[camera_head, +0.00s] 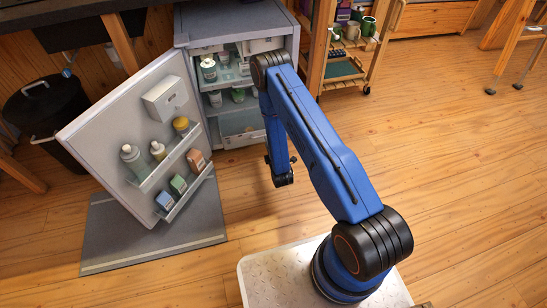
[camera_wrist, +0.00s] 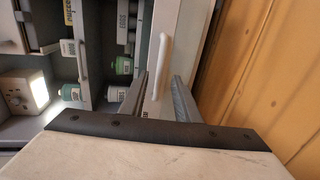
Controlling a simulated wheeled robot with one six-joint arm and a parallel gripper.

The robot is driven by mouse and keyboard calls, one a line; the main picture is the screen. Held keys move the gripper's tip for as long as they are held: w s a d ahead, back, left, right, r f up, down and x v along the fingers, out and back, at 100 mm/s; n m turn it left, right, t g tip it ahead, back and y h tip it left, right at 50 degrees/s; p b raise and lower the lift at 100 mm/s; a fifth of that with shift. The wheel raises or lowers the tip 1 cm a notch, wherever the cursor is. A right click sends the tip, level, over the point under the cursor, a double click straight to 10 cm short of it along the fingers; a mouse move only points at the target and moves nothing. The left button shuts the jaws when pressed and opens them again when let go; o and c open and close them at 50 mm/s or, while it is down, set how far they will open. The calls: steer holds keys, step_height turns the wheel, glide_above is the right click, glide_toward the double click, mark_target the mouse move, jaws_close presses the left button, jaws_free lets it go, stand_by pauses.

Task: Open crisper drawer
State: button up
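The crisper drawer (camera_head: 238,122) is a pale, shut-looking drawer at the bottom of the open grey fridge (camera_head: 190,30) in the head view, partly hidden by my arm. In the wrist view the drawer front (camera_wrist: 190,40) carries a white bar handle (camera_wrist: 164,58). My gripper (camera_wrist: 159,92) is open, with one finger on each side of the handle's near end in that view. I cannot tell whether the fingers touch the handle or drawer front. In the head view my wrist hangs low in front of the fridge, and the fingers are not clear.
The fridge door (camera_head: 130,130) stands wide open to the left, with bottles and cartons on its racks. Jars stand on the shelves above the drawer. A grey mat (camera_head: 150,235) lies under the door. A wooden cart (camera_head: 345,75) stands right of the fridge. Floor at right is clear.

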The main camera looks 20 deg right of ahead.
steer(key=v, duration=1.3)
steer(key=shift+w, duration=0.1)
steer(key=w+r+m+g, duration=0.1)
steer(key=w+r+m, duration=0.2)
steer(key=w+r, duration=0.35)
steer(key=w+r+m+g, duration=0.2)
steer(key=w+r, duration=0.1)
steer(key=r, duration=0.6)
steer(key=s+d+r+m+g, duration=0.1)
steer(key=s+r+m+g, duration=0.3)
steer(key=r, duration=0.9)
steer(key=s+d+r+m, duration=0.25)
steer(key=s+r, duration=0.45)
steer(key=r, duration=0.6)
steer(key=s+d+r+m+g, duration=0.1)
steer(key=s+r, duration=0.3)
steer(key=s, duration=0.7)
steer(key=s+d+r+m+g, duration=0.1)
steer(key=s+r+m, duration=0.2)
steer(key=s, duration=0.8)
steer(key=s+d+r+m+g, duration=0.1)
steer(key=s+r+m, duration=0.1)
steer(key=s+r, duration=0.5)
steer(key=s, duration=0.4)
steer(key=shift+s+g, duration=0.3)
steer(key=shift+g, duration=0.1)
